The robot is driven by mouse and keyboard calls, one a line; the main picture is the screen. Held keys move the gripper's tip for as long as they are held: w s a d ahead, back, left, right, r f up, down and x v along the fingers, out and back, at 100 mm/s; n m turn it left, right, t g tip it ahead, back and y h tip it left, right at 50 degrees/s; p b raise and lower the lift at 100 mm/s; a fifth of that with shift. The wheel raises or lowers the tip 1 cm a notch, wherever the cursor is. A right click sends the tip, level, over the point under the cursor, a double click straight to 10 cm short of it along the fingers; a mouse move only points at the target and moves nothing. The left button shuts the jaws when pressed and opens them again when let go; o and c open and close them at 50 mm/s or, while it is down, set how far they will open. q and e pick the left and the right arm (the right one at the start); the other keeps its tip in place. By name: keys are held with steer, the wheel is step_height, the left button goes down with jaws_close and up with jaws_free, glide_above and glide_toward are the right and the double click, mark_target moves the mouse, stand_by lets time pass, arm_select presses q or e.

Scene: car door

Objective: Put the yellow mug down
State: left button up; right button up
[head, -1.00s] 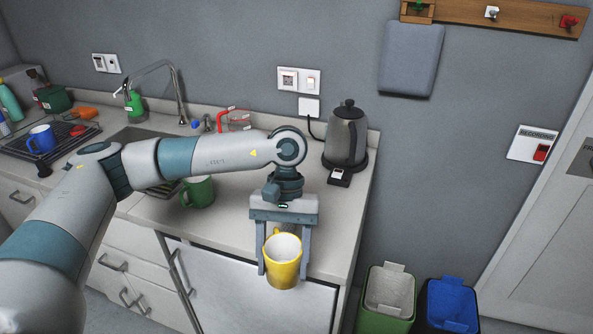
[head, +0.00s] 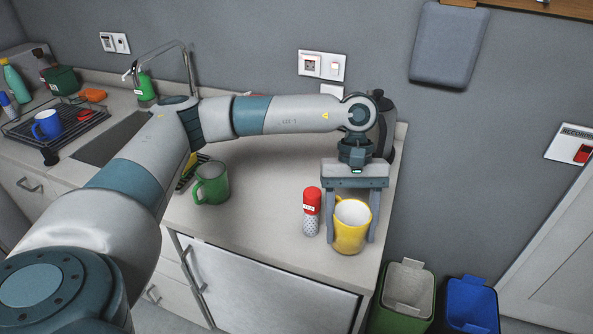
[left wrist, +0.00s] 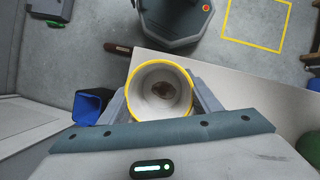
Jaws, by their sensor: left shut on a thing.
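The yellow mug (head: 350,232) is upright near the right front corner of the counter in the head view. My left gripper (head: 352,218) points down and is shut on it, with one finger on each side. In the left wrist view the mug (left wrist: 160,94) sits between the fingers, its pale inside showing a brown patch at the bottom. I cannot tell whether its base touches the counter. My right gripper is not in view.
A red-capped shaker (head: 311,212) stands just left of the mug. A green mug (head: 212,185) is further left on the counter (head: 262,205). A dark kettle (head: 384,125) is partly hidden behind my arm. Green (head: 405,290) and blue (head: 468,305) bins stand below, right of the counter.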

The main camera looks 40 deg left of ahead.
mark_target(354, 202)
arm_select(q)
steer(key=shift+w+n, duration=0.3)
steer(key=shift+w, duration=0.1)
steer(key=shift+w+a+r+n+h, duration=0.1)
steer(key=shift+w+r+n+h, duration=0.25)
steer(key=shift+n, duration=0.35)
steer(key=n, duration=0.1)
steer(key=w+n+t, duration=0.1)
steer(key=w+a+n, duration=0.1)
steer(key=shift+w+r+t+h, duration=0.15)
steer(key=shift+r+t+h, duration=0.1)
steer(key=shift+t, duration=0.05)
steer(key=w+a+r+n+t+y, duration=0.1)
steer(key=w+a+r+n+t, duration=0.2)
steer(key=n, duration=0.8)
steer(key=w+a+r+n+t+y, duration=0.2)
steer(key=w+a+n, duration=0.5)
steer(key=a+n, duration=0.4)
steer(key=shift+a+r+t+y+b, duration=0.35)
steer(key=shift+a+r+t, duration=0.15)
steer(key=shift+t, duration=0.3)
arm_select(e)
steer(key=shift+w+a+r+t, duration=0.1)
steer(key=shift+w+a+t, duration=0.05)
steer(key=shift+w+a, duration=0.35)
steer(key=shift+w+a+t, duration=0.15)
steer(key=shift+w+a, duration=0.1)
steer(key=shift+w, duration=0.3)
